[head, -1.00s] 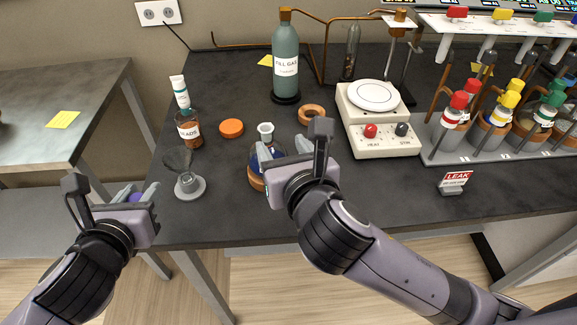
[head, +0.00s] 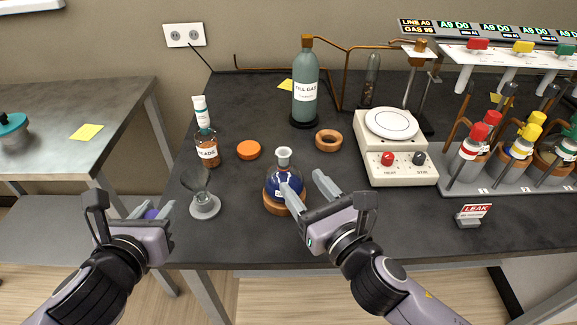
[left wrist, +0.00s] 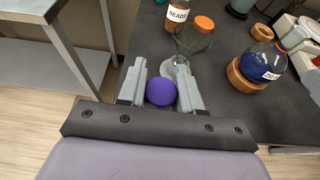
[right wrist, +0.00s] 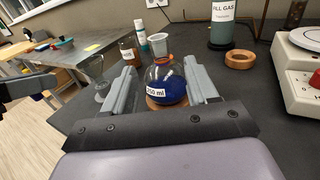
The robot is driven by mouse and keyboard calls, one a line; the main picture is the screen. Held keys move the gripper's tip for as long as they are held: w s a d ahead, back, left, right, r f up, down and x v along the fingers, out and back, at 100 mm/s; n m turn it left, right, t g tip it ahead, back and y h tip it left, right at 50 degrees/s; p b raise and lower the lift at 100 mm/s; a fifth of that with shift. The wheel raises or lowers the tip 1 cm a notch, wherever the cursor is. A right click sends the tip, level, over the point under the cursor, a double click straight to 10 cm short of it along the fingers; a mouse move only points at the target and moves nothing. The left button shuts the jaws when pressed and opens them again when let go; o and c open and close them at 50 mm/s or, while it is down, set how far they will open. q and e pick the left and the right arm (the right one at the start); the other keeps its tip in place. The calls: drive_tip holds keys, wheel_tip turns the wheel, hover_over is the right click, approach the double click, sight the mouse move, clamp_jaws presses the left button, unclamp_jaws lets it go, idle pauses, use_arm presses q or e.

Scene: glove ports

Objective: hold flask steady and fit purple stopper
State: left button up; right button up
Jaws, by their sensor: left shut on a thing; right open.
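The round flask (head: 284,185) of dark blue liquid stands upright in a cork ring (head: 274,206) near the bench's front edge, its pale neck open at the top. My right gripper (head: 301,190) is open at the flask's right front; in the right wrist view the flask (right wrist: 166,85) shows between and beyond the two fingers. My left gripper (head: 154,209) is shut on the purple stopper (left wrist: 161,92), in front of the bench's left part and lower left of the flask. The stopper's lower part is hidden in the left wrist view.
A clear glass funnel-like vessel (head: 203,204) stands between my left gripper and the flask. A beads jar (head: 207,151), an orange lid (head: 248,150), an empty cork ring (head: 328,140) and a hotplate (head: 398,165) stand behind. A leak sign (head: 473,215) is at right.

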sight(287, 165)
drive_tip(key=x, duration=0.8)
drive_tip(key=shift+w+a, duration=0.15)
drive_tip(key=shift+w, duration=0.15)
clamp_jaws()
idle(0.7)
